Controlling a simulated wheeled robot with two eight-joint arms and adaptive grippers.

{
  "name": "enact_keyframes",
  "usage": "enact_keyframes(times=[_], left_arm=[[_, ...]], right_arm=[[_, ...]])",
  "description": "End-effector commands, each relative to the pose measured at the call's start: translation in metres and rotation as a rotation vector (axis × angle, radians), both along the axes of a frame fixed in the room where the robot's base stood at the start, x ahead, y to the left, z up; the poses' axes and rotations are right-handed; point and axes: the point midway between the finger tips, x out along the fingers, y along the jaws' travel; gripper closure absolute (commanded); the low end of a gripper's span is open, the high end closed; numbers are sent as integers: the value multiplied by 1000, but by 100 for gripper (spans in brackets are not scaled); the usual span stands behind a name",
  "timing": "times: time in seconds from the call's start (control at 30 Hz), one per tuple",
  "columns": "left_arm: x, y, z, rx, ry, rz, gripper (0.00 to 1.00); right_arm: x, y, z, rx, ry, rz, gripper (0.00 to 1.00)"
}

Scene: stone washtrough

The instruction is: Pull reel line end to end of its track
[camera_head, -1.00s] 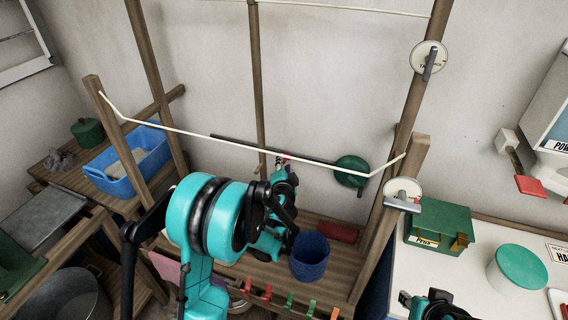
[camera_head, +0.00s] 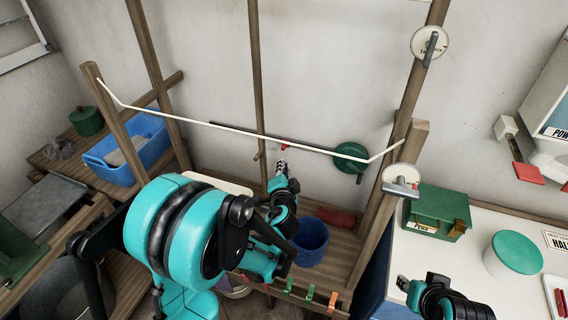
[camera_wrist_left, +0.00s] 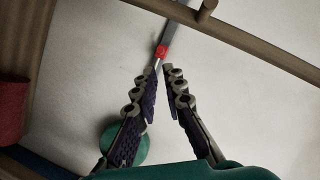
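The green reel (camera_head: 351,157) is on the back wall, at the right end of a dark straight track (camera_head: 232,131). A small red piece (camera_head: 284,147) sits near the middle of the track, left of the reel. My left gripper (camera_head: 281,166) is just below the red piece. In the left wrist view, its fingers (camera_wrist_left: 159,76) are open, with a narrow gap between the tips. The red piece (camera_wrist_left: 160,51) shows just beyond the tips, apparently not between them. The reel (camera_wrist_left: 128,146) is partly behind the left-hand finger. My right gripper (camera_head: 405,288) is low at the right; its finger opening is unclear.
A white cord (camera_head: 230,128) runs between wooden posts in front of the wall, crossing the view near the track. A blue bucket (camera_head: 310,241) stands below the gripper. Right are a dial (camera_head: 401,178) and a green box (camera_head: 437,214).

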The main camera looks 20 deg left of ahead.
Motion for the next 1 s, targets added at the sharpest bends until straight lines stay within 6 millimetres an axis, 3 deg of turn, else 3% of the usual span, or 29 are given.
enact_keyframes(times=[0.2, 0.4, 0.63, 1.0], left_arm=[[28, -36, 34, -7, 107, 125, 100], [34, -72, 54, 3, 188, 265, 100], [38, -76, 49, 9, 209, 317, 100], [91, -33, 18, 8, 208, 318, 100]], right_arm=[[0, 0, 61, 0, 0, 0, 68], [0, 0, 100, 0, 0, 0, 68], [0, 0, 100, 0, 0, 0, 68], [0, 0, 78, 0, 0, 0, 68]])
